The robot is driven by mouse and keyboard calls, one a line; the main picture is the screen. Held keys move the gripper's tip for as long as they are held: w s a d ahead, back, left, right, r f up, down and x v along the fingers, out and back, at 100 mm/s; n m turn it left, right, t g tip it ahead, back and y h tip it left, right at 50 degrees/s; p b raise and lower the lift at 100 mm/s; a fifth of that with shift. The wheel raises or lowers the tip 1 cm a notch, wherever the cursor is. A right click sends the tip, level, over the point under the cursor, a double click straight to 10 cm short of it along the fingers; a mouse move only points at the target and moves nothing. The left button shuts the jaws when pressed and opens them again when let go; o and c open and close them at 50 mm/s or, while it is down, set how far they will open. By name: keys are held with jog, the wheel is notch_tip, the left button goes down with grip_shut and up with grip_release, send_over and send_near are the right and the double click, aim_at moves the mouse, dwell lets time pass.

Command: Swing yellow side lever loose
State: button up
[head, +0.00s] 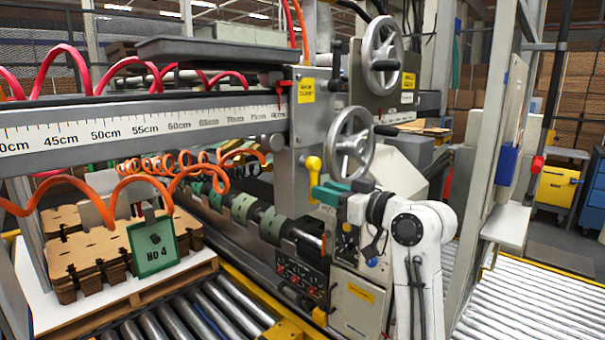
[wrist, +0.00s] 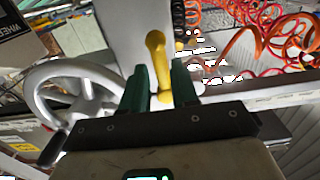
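The yellow side lever (head: 314,170) has a rounded knob at the top and a narrow stem, on the grey machine column below the upper handwheel. In the wrist view the lever (wrist: 157,50) stands nearly upright in the picture, its lower end in line with the gap between my fingers. My gripper (head: 320,192) has green fingers and is beside the lever's lower end. In the wrist view my gripper (wrist: 160,78) has its fingers apart, with a gap showing at the stem's left. Whether the right finger touches the stem is unclear.
A handwheel (head: 350,142) sits close to the right of the lever, and another handwheel (head: 383,55) is above. Coiled orange hoses (head: 180,165) hang at left. A pallet (head: 125,302) with stacked brown blanks and rollers (head: 535,305) lie lower down.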

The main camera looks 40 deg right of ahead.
jog(key=w+m+p, duration=0.1)
jog(key=a+m+p, duration=0.1)
jog(key=m, duration=0.1)
jog(key=w+a+m+p, duration=0.1)
jog(key=shift+w+a+r+p, duration=0.1)
jog(key=shift+w+r+p, duration=0.25)
jog(key=shift+p, duration=0.05)
jog(key=a+r+m+p, duration=0.1)
jog(key=m+p, duration=0.3)
jog(key=p, duration=0.1)
jog(key=a+r+m+p, duration=0.1)
jog(key=m+p, duration=0.3)
jog(key=p, duration=0.2)
jog(key=a+r+m+p, duration=0.1)
jog(key=r+m+p, duration=0.1)
jog(key=m+p, duration=0.2)
jog(key=shift+s+p, duration=0.1)
jog(key=shift+p, duration=0.6)
dwell(0.7)
jog(key=shift+m, duration=0.4)
jog(key=s, duration=0.9)
jog(key=shift+d, duration=0.15)
